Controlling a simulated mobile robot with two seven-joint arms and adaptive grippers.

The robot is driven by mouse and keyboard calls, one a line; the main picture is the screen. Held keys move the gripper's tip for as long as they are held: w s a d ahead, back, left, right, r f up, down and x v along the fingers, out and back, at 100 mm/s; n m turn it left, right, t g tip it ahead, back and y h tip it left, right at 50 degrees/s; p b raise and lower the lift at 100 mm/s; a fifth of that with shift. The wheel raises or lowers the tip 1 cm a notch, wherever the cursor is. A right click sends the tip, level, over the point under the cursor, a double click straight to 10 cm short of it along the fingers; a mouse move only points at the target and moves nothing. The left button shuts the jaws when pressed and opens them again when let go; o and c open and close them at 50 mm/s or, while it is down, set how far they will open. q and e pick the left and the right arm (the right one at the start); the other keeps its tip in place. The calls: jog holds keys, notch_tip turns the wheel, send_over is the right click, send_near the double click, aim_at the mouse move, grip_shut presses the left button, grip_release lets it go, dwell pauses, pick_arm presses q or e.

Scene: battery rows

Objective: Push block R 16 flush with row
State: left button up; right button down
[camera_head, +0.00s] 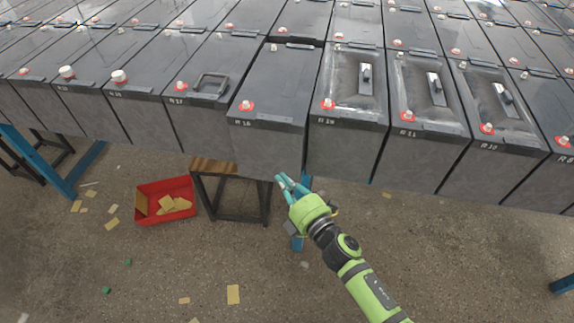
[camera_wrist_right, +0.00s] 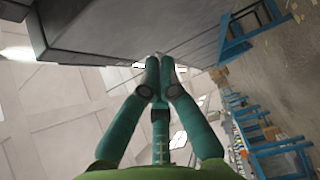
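Block R 16 (camera_head: 268,145) is a dark grey battery block with a red cap on its top. Its front face stands out toward me past its neighbours in the row. A gap shows behind its far edge. My right gripper (camera_head: 281,179) is at the lower front of block R 16, near its bottom right corner. In the right wrist view, the teal fingers of the right gripper (camera_wrist_right: 159,60) are together with nothing between them, by the dark underside of a block. I cannot tell whether the fingertips touch it. My left gripper is not in view.
Block R 17 (camera_head: 205,124) is at the left and another block (camera_head: 342,151) at the right, both set further back. A wooden-topped stool (camera_head: 214,166) stands below, beside a red crate (camera_head: 166,216). Blue rack legs (camera_head: 85,165) are at the left. Floor in front has scattered yellow scraps.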

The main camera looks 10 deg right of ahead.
aim_at(293, 151)
jog(key=w, duration=0.2)
jog(key=w+d, duration=0.1)
jog(key=w, duration=0.1)
jog(key=shift+w, duration=0.1)
jog(key=shift+d, duration=0.1)
jog(key=w, duration=0.1)
jog(key=w+d+b, duration=0.1)
jog(key=w, duration=0.1)
jog(key=w+d, duration=0.1)
jog(key=w, duration=0.1)
jog(key=shift+w+r, duration=0.1)
jog(key=shift+r, duration=0.1)
jog(key=shift+w, duration=0.15)
